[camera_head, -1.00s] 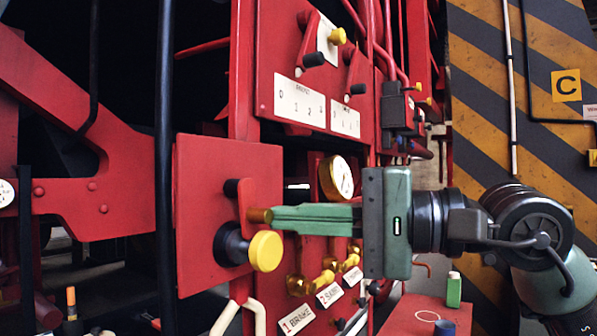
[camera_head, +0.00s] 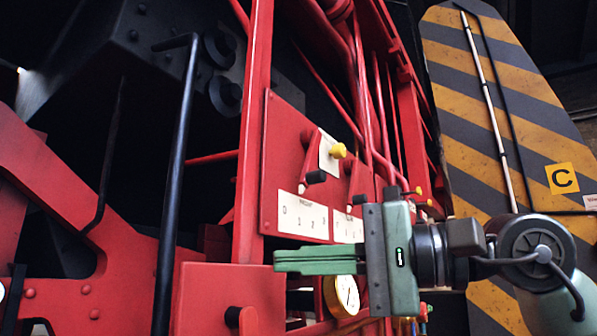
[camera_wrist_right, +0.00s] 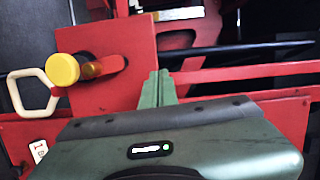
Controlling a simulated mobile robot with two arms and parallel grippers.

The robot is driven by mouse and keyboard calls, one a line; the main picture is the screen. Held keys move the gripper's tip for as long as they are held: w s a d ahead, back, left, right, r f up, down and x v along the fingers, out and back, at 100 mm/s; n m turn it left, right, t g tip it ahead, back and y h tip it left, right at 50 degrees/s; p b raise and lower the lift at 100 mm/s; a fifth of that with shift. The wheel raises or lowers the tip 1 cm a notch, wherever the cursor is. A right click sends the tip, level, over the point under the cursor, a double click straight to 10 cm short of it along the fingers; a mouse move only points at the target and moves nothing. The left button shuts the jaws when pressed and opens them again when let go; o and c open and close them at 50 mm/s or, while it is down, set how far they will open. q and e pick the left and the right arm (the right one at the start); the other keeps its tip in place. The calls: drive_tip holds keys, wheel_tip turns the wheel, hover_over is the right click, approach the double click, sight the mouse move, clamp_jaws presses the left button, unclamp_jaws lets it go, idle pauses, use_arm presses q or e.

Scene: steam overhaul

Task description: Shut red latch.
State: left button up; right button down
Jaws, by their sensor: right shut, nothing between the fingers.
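The red latch (camera_head: 249,321) shows only as a small upper part beside a black peg (camera_head: 232,317), on the red panel (camera_head: 205,297) at the lower edge of the head view. In the right wrist view the latch (camera_wrist_right: 112,65) is a short red bar with a brass knob (camera_wrist_right: 92,71), partly behind a yellow round knob (camera_wrist_right: 62,69). My right gripper (camera_head: 279,261) is shut and empty, pointing left just above the panel's top edge. In the wrist view its fingertips (camera_wrist_right: 159,74) are right of the latch, apart from it. My left gripper is out of view.
A brass gauge (camera_head: 345,295) sits below my right fingers. A red plate with levers (camera_head: 283,150) and white number strips stands above. A black vertical rail (camera_head: 178,190) is on the left. A yellow-black striped panel (camera_head: 480,90) stands at right.

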wheel_tip(320, 180, up, 10)
drive_tip(key=p, duration=0.1)
drive_tip(key=shift+r, duration=0.2)
idle(0.5)
